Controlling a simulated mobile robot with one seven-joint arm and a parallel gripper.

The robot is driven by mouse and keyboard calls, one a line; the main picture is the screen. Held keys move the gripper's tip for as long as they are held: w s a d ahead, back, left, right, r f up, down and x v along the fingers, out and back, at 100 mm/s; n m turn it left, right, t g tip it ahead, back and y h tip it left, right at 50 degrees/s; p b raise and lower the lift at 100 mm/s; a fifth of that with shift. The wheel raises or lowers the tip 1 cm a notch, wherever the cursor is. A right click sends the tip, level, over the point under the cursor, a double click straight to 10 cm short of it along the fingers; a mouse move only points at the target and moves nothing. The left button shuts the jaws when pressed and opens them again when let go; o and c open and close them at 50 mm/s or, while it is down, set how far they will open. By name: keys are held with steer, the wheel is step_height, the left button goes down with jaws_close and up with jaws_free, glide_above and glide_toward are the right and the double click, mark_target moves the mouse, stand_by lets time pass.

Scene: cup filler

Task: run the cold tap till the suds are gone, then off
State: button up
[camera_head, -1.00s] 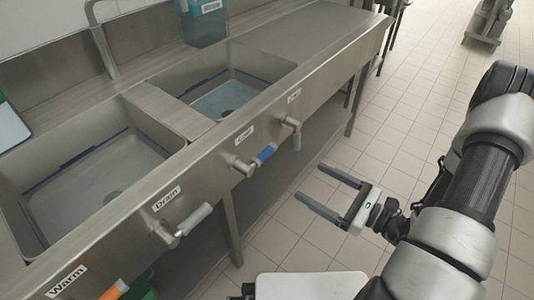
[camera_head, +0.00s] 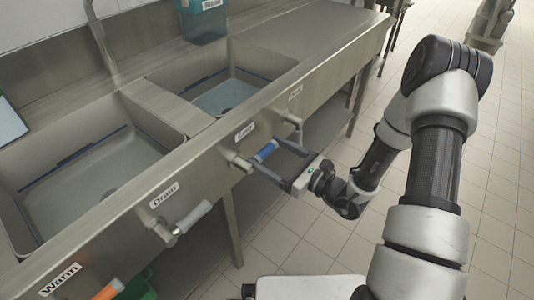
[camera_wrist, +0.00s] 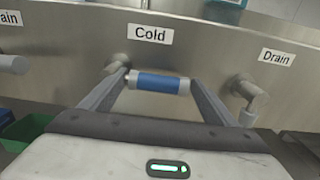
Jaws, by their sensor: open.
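The cold tap has a blue lever (camera_head: 266,151) on the sink front under the "Cold" label (camera_head: 243,132). It lies across the middle of the wrist view (camera_wrist: 158,84). My gripper (camera_head: 271,158) is open, its two fingers on either side of the blue lever; I cannot tell whether they touch it. No suds can be made out in either. The spout (camera_head: 103,45) shows no clear stream of water.
A grey drain lever (camera_head: 190,218) is left of the cold tap, and another drain lever (camera_head: 291,122) is close on its right. The orange warm lever (camera_head: 109,290) is at the bottom left. A teal container (camera_head: 204,22) stands behind the right basin.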

steer(key=shift+w+a, duration=0.3)
steer(key=shift+a, duration=0.05)
steer(key=shift+c, duration=0.2)
steer(key=c, duration=1.5)
